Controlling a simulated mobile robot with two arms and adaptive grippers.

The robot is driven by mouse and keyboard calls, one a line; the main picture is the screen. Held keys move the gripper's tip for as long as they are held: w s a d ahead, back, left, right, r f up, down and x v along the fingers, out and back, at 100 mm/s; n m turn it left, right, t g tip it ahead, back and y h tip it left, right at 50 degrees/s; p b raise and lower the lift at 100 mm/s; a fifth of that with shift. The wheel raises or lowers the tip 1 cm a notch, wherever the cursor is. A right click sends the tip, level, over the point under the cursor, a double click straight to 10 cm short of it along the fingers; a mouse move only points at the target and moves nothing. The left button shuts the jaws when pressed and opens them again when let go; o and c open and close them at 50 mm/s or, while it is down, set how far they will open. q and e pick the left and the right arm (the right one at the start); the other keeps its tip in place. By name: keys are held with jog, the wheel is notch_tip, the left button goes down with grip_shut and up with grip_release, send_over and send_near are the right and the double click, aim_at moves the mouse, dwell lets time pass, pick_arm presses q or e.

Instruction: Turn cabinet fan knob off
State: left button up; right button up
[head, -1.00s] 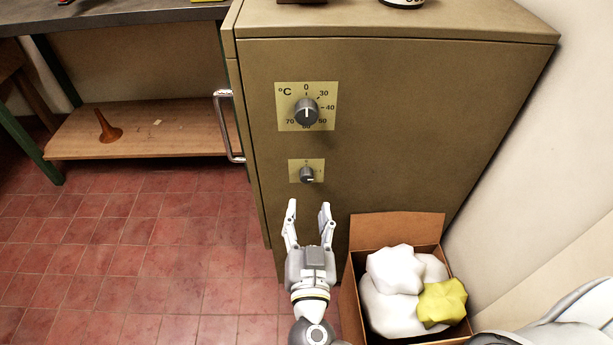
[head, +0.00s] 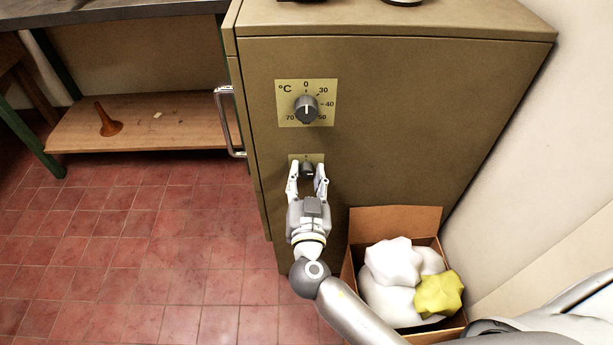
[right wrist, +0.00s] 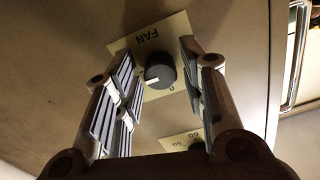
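The fan knob (head: 307,169) is a small dark round knob on a yellow plate low on the olive cabinet front. In the right wrist view, upside down, the fan knob (right wrist: 160,70) shows a white pointer mark toward picture left, away from the "0" at its lower edge. The plate reads FAN. My right gripper (head: 307,177) is open, its fingers on either side of the knob. In the right wrist view one finger is close to the knob and the other has a gap; I cannot tell if either touches. My left gripper is not in view.
A larger temperature knob (head: 306,109) on a °C plate is above the fan knob. The cabinet handle (head: 229,122) sticks out at the left edge. An open cardboard box (head: 395,219) with white and yellow lumps stands right of my arm. Red floor (head: 150,250) is clear at left.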

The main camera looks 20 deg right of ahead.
grip_shut()
